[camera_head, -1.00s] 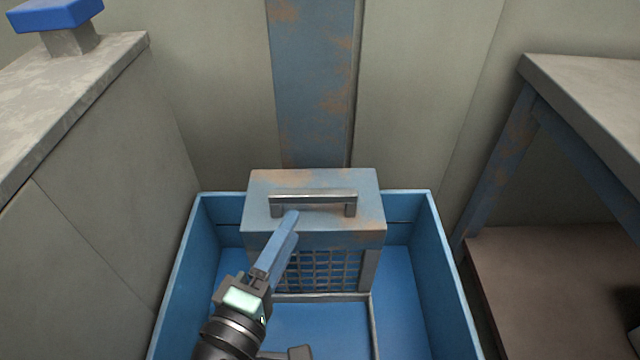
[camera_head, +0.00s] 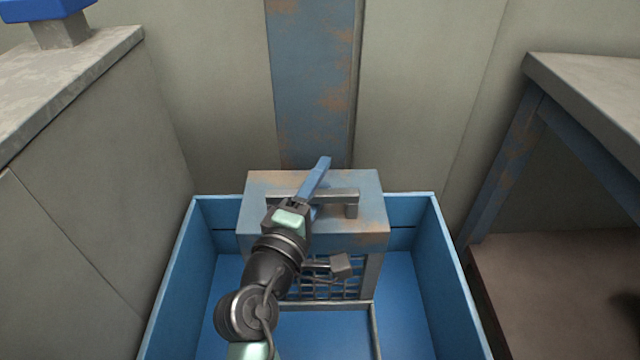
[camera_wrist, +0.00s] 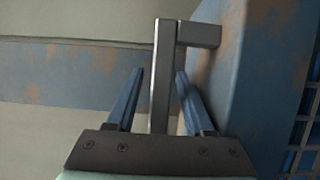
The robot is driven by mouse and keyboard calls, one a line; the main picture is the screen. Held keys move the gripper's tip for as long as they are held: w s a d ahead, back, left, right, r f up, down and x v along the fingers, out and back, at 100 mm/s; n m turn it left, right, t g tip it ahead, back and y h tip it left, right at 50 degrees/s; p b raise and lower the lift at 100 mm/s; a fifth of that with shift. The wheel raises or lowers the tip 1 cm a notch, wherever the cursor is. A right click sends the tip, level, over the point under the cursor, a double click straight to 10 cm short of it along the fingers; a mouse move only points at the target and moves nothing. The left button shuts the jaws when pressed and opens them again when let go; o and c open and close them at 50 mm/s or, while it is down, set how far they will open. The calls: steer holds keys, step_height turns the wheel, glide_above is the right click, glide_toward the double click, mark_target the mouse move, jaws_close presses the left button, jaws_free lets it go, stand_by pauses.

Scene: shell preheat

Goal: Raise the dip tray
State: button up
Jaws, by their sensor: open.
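The dip tray stands in the blue bin. Its upper part is a worn blue-grey box (camera_head: 365,185) with a metal bar handle (camera_head: 352,197) on it, and a wire grid (camera_head: 345,291) hangs below. My gripper (camera_head: 322,165) reaches over the box at the handle. In the wrist view, the handle bar (camera_wrist: 161,75) lies between the two blue fingers of my open gripper (camera_wrist: 160,82), with a gap visible on the left side and the right finger close to the bar. My arm hides the left part of the handle and grid.
The blue bin (camera_head: 450,275) has upright walls around the tray. A rusty blue post (camera_head: 310,80) rises behind it. A grey counter (camera_head: 80,85) with a blue-topped object (camera_head: 45,10) is at left, and a table (camera_head: 590,85) with a lower shelf at right.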

steer(key=shift+c, duration=0.3)
jaws_close()
stand_by(1.2)
